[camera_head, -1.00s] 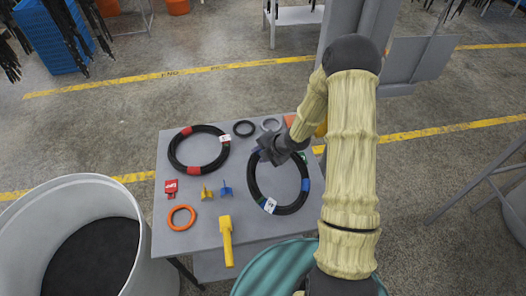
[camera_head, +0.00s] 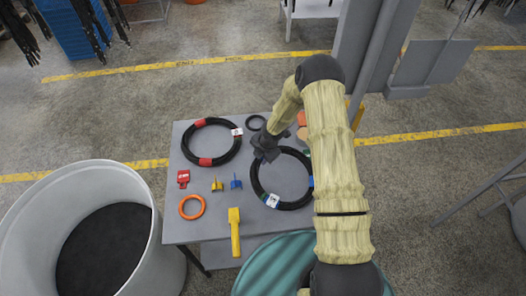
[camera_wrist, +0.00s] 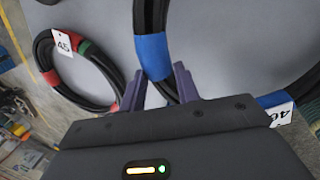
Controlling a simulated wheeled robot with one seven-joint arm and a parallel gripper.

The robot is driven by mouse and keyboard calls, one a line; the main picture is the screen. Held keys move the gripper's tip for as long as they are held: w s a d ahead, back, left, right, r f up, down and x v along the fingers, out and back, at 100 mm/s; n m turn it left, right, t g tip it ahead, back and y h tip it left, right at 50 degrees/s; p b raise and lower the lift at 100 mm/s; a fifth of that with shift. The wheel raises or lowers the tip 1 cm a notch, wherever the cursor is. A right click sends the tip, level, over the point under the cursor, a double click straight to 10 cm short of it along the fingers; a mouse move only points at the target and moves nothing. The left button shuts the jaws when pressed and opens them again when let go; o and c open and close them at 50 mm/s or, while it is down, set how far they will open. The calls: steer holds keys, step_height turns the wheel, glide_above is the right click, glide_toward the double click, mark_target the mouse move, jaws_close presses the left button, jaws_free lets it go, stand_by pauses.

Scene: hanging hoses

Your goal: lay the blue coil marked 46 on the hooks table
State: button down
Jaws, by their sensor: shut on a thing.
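The blue-banded black coil marked 46 (camera_head: 292,206) is at the right of the grey table (camera_head: 215,225). Its white tag (camera_head: 272,200) is at its front left in the head view. My gripper (camera_head: 266,150) is at the coil's far left edge. In the wrist view my gripper (camera_wrist: 159,82) is shut on the coil, with a finger on each side of the hose just by a blue band (camera_wrist: 153,56). The tag marked 46 (camera_wrist: 281,115) is at the right there, partly cut off. My arm hides the coil's right edge in the head view. I cannot tell whether the coil is raised.
A red-banded coil (camera_head: 184,154) tagged 45 lies left on the table. An orange ring (camera_head: 192,207), a yellow tool (camera_head: 234,232) and small clips lie in front. A white bin (camera_head: 130,180) stands left, a teal drum (camera_head: 275,262) in front. Grey panels stand at the back right.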

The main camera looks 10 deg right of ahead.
steer(key=f, duration=0.2)
steer(key=f+g+h, duration=0.1)
steer(key=shift+w+a, duration=0.35)
steer(key=shift+w, duration=0.05)
steer(key=shift+w+a+f+g+h+b, duration=0.1)
steer(key=shift+a+f+g+h+b, duration=0.15)
steer(key=shift+f, duration=0.3)
steer(key=shift+w+a+f+g+h+b, duration=0.15)
steer(key=shift+f+h+b, duration=0.15)
steer(key=shift+f, duration=0.25)
steer(key=shift+d, duration=0.1)
steer(key=shift+s, duration=0.1)
steer(key=c, duration=0.9)
jaws_free()
steer(key=shift+c, duration=0.2)
step_height(320, 180, up, 17)
steer(key=b, duration=0.4)
steer(key=shift+s+r, duration=0.2)
steer(key=shift+s, duration=0.25)
